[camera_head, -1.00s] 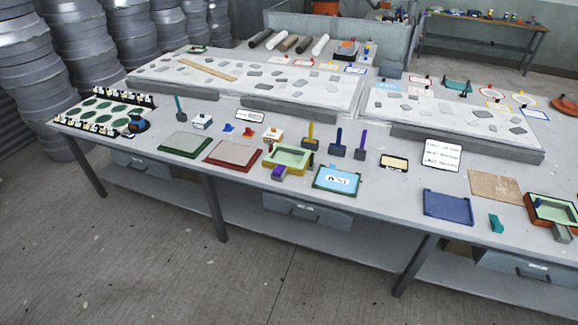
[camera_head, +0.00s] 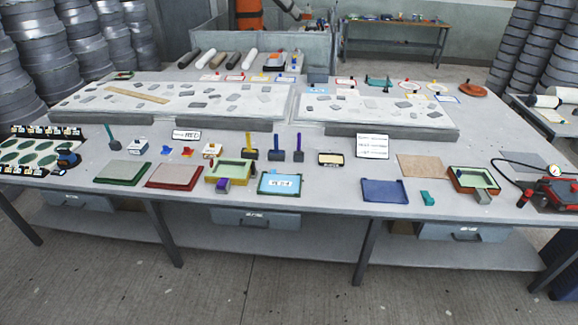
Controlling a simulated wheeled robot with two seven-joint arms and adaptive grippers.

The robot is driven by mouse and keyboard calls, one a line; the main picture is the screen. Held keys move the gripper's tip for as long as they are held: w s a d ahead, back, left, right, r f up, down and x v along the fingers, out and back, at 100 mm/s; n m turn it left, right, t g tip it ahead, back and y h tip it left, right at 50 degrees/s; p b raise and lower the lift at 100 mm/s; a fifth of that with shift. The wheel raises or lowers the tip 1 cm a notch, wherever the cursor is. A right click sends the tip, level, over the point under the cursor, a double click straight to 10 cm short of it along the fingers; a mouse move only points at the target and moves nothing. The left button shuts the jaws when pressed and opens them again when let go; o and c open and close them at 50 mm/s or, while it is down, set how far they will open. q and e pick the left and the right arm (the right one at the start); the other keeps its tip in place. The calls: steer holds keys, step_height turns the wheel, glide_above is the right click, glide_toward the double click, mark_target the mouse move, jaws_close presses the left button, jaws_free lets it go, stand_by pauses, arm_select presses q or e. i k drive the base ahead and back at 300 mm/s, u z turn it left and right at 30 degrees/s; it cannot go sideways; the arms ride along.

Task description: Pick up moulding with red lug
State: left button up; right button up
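No single moulding with a red lug stands out clearly at this size. Small flat pieces with red edges or knobs lie at the back of the table: one red-edged piece (camera_head: 345,82) and another (camera_head: 407,85) to its right. A small red item (camera_head: 187,153) lies at the front left, between a white block with a blue top (camera_head: 140,148) and a white block with an orange top (camera_head: 211,151). A white sign (camera_head: 186,135) behind it seems to read RED. Neither of my grippers is in view.
The long grey table (camera_head: 330,212) carries a green tray (camera_head: 122,173), a red tray (camera_head: 174,176), a yellow-green mould (camera_head: 230,171), a light blue tray (camera_head: 280,184) and a dark blue tray (camera_head: 385,190). A red pump (camera_head: 558,192) stands at the right end. Floor in front is clear.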

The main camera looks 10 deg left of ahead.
mark_target(229, 169)
steer(key=z, duration=0.35)
steer(key=i, duration=1.1)
steer(key=u, duration=0.75)
